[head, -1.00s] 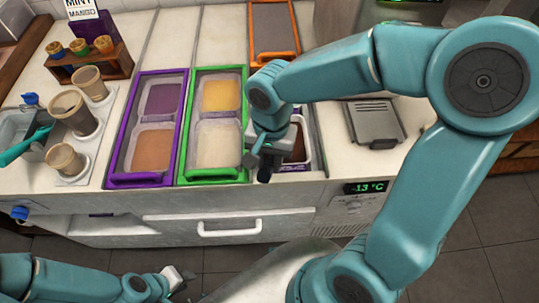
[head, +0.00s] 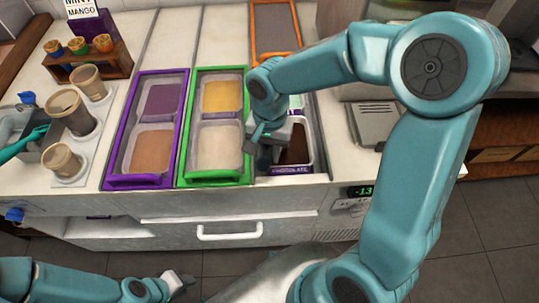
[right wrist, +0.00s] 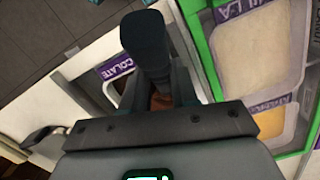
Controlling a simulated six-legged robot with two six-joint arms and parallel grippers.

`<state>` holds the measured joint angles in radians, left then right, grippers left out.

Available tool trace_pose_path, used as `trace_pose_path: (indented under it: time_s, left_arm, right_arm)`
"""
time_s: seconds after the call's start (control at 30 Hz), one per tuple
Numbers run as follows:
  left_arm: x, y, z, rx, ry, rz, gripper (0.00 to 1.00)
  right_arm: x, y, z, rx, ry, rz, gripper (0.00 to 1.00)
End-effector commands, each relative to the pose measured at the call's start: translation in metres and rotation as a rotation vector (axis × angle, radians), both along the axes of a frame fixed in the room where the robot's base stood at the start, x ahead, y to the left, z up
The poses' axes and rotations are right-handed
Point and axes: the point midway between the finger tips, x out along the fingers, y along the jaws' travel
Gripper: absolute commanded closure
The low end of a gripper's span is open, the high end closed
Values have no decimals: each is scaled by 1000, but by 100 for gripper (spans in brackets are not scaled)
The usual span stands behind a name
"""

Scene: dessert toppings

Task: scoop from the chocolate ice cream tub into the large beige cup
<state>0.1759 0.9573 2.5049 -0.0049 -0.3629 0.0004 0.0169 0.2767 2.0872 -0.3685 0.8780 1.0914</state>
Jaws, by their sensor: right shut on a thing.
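The chocolate tub (head: 294,170) sits in the freezer counter, its dark brown ice cream partly hidden by my right gripper. My right gripper (head: 264,147) is over the tub's left side. In the right wrist view it (right wrist: 150,85) is shut on a dark thick handle (right wrist: 145,42), apparently a scoop's; the scoop's bowl is not clearly seen. The tub's purple label (right wrist: 115,66) shows left of the handle. Several beige cups stand at the left; the middle one (head: 70,111) looks largest. My left gripper (head: 184,283) is low in front of the counter, its jaws too small to judge.
A purple-framed bay (head: 111,157) and a green-framed bay (head: 185,152) hold other tubs left of the chocolate. An orange-framed lid (head: 254,40) lies behind. A small sink with a teal tool (head: 31,136) is at far left. A grey metal piece (head: 374,122) lies right.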

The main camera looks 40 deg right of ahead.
Motion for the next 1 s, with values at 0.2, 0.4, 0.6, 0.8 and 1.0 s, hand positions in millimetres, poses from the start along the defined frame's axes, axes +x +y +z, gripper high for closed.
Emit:
trace_pose_path:
  time_s: [0.2, 0.4, 0.6, 0.8, 1.0]
  left_arm:
    - [0, 0, 7, 0, 0, 0, 72]
    - [0, 0, 12, 0, 0, 0, 72]
    - [0, 0, 0, 0, 0, 0, 72]
    - [0, 0, -15, 0, 0, 0, 72]
    - [0, 0, -30, 0, 0, 0, 72]
  right_arm:
    - [16, -10, 1, 0, -3, 0, 100]
    - [29, -18, 2, 0, -4, -1, 100]
    - [33, -19, -4, -26, -26, 4, 100]
    - [30, -15, -6, -74, -70, 2, 100]
    - [27, -12, -7, -119, -107, 3, 100]
